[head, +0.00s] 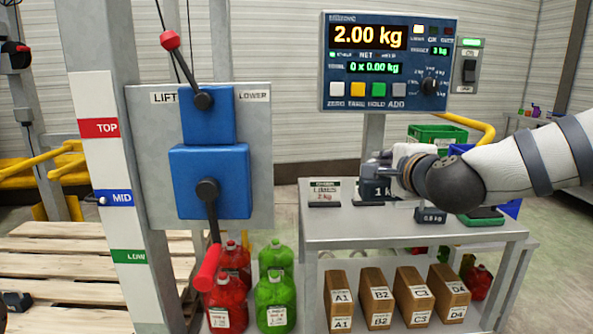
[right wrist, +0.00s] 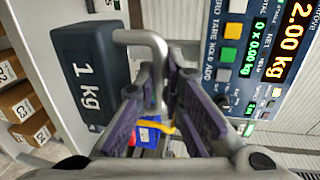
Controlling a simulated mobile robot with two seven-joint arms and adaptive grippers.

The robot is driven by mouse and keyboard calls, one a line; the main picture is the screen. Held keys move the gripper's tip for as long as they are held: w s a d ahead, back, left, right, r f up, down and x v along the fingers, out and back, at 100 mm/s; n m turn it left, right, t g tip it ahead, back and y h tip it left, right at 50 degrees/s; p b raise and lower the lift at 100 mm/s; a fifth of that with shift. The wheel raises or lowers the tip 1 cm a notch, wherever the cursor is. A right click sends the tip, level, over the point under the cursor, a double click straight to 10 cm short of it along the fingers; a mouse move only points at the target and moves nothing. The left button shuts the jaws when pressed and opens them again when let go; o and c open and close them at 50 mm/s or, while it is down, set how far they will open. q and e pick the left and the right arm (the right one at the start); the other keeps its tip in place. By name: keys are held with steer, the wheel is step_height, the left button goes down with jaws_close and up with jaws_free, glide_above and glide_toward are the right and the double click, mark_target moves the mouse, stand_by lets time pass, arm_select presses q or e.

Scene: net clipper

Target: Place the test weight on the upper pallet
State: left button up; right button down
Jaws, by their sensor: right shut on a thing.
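The dark test weight marked 1 kg (head: 377,190) is at the grey bench, right of centre in the head view. In the right wrist view the 1 kg weight (right wrist: 88,75) hangs off a grey bar handle. My right gripper (head: 398,172) is shut on that handle; its purple finger pads (right wrist: 160,100) are around the bar. I cannot tell whether the weight touches the bench top. A slatted wooden pallet (head: 60,262) shows at the lower left behind the mast, partly hidden; I cannot tell which level is the upper one.
The bench (head: 330,232) also bears a 0.5 kg weight (head: 430,215). The display (head: 390,62) reads 2.00 kg. A lift post (head: 95,160) with two blue lever boxes (head: 210,180) stands between bench and pallet. Red and green jugs (head: 276,300) stand below; boxes (head: 375,298) fill the lower shelf.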

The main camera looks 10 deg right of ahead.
steer(key=s+a+f+n+y, duration=0.1)
steer(key=s+a+f, duration=0.3)
steer(key=a, duration=0.3)
steer(key=s+a+f+n+y, duration=0.1)
steer(key=s+a+f+y, duration=0.1)
steer(key=s+a+f, duration=0.3)
steer(key=shift+s+a, duration=0.8)
steer(key=shift+a, duration=0.15)
